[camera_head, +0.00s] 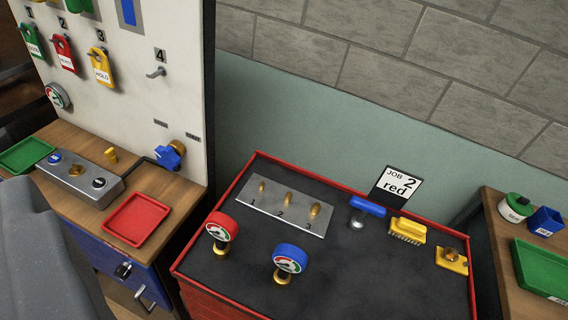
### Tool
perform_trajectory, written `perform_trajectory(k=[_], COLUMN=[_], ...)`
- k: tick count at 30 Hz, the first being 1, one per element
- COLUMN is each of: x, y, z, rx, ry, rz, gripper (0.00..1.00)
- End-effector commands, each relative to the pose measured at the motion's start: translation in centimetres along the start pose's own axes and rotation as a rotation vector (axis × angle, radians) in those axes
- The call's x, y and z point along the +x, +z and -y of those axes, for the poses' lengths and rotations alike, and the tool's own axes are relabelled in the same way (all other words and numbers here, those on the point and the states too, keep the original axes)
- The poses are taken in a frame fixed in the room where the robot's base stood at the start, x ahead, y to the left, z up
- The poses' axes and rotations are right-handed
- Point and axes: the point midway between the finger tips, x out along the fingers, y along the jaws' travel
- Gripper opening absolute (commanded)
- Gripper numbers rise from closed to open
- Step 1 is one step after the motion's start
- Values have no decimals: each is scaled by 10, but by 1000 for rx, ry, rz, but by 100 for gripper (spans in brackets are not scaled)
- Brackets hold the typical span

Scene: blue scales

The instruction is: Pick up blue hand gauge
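The blue hand gauge (290,259) has a blue rim, a white dial with red and green marks, and a brass stem. It stands upright on the dark top of a red-edged cabinet (350,282), near the front. A similar gauge with a red rim (221,227) stands to its left and slightly farther back. My gripper is not in view, so I cannot see whether it is open or shut.
Behind the gauges lies a metal plate (262,216) with several brass pegs. To the right are a blue-handled tool (367,206), a yellow brush (407,231) and a yellow block (452,261). The top right of the blue gauge is clear.

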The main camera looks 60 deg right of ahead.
Motion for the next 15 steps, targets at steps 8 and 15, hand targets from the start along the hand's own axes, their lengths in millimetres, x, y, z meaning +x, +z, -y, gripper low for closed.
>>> perform_trajectory(k=[8, 15], x=[70, 126], y=[37, 99], z=[-44, -117], rx=[137, 338], ry=[113, 265], rz=[231, 497], gripper=[90, 90])
